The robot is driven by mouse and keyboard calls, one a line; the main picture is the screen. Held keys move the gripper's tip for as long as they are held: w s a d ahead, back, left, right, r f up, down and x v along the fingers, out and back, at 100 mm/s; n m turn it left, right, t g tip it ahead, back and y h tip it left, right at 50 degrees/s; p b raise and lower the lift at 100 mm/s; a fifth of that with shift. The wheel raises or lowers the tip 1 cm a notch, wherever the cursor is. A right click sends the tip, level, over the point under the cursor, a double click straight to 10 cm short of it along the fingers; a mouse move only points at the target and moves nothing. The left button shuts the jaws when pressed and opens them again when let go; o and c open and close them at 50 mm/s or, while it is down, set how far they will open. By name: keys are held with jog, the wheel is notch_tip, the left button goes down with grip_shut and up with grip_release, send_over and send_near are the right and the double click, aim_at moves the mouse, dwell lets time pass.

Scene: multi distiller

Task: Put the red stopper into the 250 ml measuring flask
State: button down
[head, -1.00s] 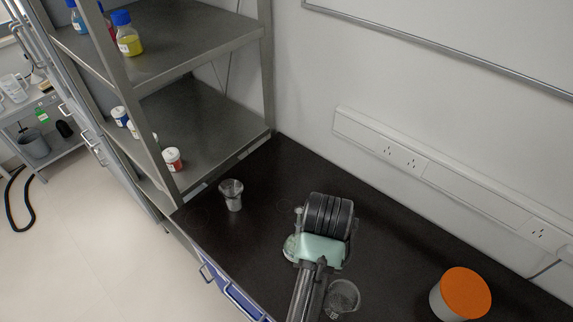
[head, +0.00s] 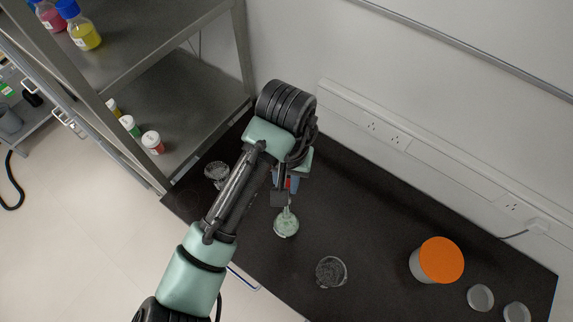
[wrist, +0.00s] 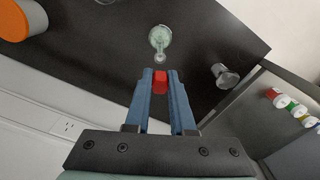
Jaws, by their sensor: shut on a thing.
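A red stopper (wrist: 159,82) sits between the blue fingertips of my gripper (wrist: 160,74) in the wrist view. The gripper is shut on it. In the head view the stopper (head: 289,183) shows as a small patch of red, partly hidden by the gripper (head: 281,190). A clear glass flask with a round, pale green body (head: 286,224) stands on the dark bench, just below the gripper in the head picture. The wrist view also shows the flask (wrist: 160,38) just beyond the fingertips, its narrow neck towards them. No volume mark is readable. I cannot tell the height gap between stopper and neck.
A glass beaker (head: 331,272) stands to the flask's right. Another glass vessel (head: 217,170) is at the left. A white container with an orange lid (head: 441,260) and two clear round dishes (head: 480,297) are at the right. A metal shelf (head: 180,110) with bottles borders the left.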

jog(key=shift+w+f+b, duration=0.3)
jog(key=shift+f+b, duration=0.05)
jog(key=shift+f, duration=0.2)
jog(key=f+b, duration=0.1)
jog(key=b, duration=0.1)
jog(key=f, duration=0.1)
jog(key=shift+s+f+b, duration=0.25)
jog(key=shift+f+b, duration=0.1)
jog(key=shift+b, duration=0.05)
jog(key=shift+w+f+b, duration=0.2)
jog(key=shift+f+b, duration=0.55)
jog(key=shift+f, duration=0.15)
jog(key=shift+s, duration=0.1)
jog(key=shift+p, duration=0.35)
jog(key=shift+f+b, duration=0.45)
jog(key=shift+f, duration=0.2)
dwell(0.4)
jog(key=c, duration=0.7)
grip_release()
